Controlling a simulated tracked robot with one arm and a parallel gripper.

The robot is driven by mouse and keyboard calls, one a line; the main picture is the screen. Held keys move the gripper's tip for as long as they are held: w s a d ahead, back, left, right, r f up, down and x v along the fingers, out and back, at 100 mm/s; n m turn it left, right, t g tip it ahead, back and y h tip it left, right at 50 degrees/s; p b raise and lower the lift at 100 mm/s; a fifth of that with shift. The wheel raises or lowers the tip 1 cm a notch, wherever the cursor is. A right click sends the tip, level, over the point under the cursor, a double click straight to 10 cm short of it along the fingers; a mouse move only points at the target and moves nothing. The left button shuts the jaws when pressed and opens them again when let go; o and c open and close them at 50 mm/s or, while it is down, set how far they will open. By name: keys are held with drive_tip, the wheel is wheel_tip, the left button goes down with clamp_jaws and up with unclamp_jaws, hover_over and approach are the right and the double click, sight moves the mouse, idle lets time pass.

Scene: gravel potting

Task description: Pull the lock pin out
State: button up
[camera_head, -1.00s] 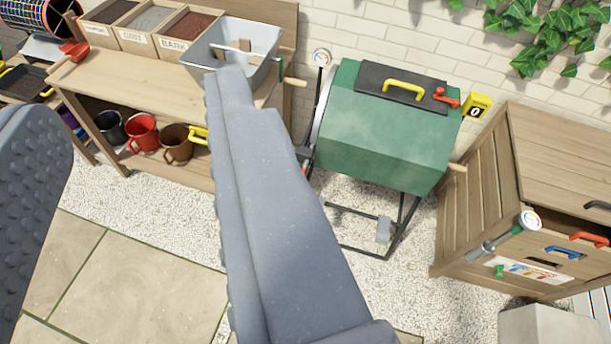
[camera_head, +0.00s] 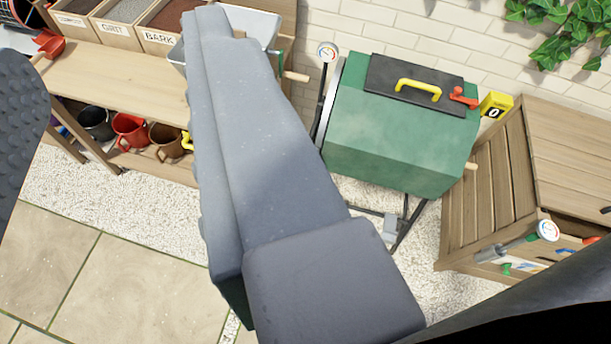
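The green drum (camera_head: 400,150) on its dark stand is right of centre, with a black lid (camera_head: 385,78), a yellow handle (camera_head: 418,88) and a red latch-like piece (camera_head: 462,97). I cannot pick out the lock pin for certain; the drum's lower left side is partly hidden behind my right finger. My gripper (camera_head: 120,80) is open and looks empty. Its long grey right finger crosses the middle of the view in front of the bench and beside the drum. Its left finger shows only at the left edge.
The wooden bench (camera_head: 115,80) at upper left holds open bins and a grey tray (camera_head: 262,25), with mugs (camera_head: 128,130) below. A wooden cabinet (camera_head: 490,180) stands right of the drum. Paving and gravel (camera_head: 110,200) at lower left are clear.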

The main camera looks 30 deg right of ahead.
drive_tip(key=shift+o, duration=1.1)
drive_tip(key=w+a+f+b, duration=0.1)
drive_tip(key=w+f+b, duration=0.1)
drive_tip(key=w+f, duration=0.95)
drive_tip(key=w+d+f+m+h+b, duration=0.1)
drive_tip(key=w+d+f+m+b, duration=0.1)
drive_tip(key=w+f, duration=0.9)
drive_tip(key=w+d+f+m+h+b, duration=0.1)
drive_tip(key=w+f+m, duration=0.1)
drive_tip(key=w+f, duration=0.85)
drive_tip(key=d+f+m+h+b, duration=0.15)
drive_tip(key=d+f, duration=0.25)
drive_tip(key=f, duration=1.1)
drive_tip(key=d+f+m+h+b, duration=0.1)
drive_tip(key=d+f+h+b, duration=0.15)
drive_tip(key=f, duration=1.15)
drive_tip(key=s+d+f+h+b, duration=0.15)
drive_tip(key=s+d+f, duration=0.3)
drive_tip(key=f, duration=0.55)
drive_tip(key=s+d+f+h, duration=0.3)
drive_tip(key=s+f, duration=0.2)
drive_tip(key=f, duration=0.5)
drive_tip(key=shift+y, duration=0.25)
drive_tip(key=x, duration=0.4)
drive_tip(key=b+x, duration=0.1)
drive_tip(key=x, duration=0.8)
drive_tip(key=shift+w+d+f+b, duration=0.1)
drive_tip(key=shift+w+f+b, duration=0.25)
drive_tip(key=shift+b, duration=0.05)
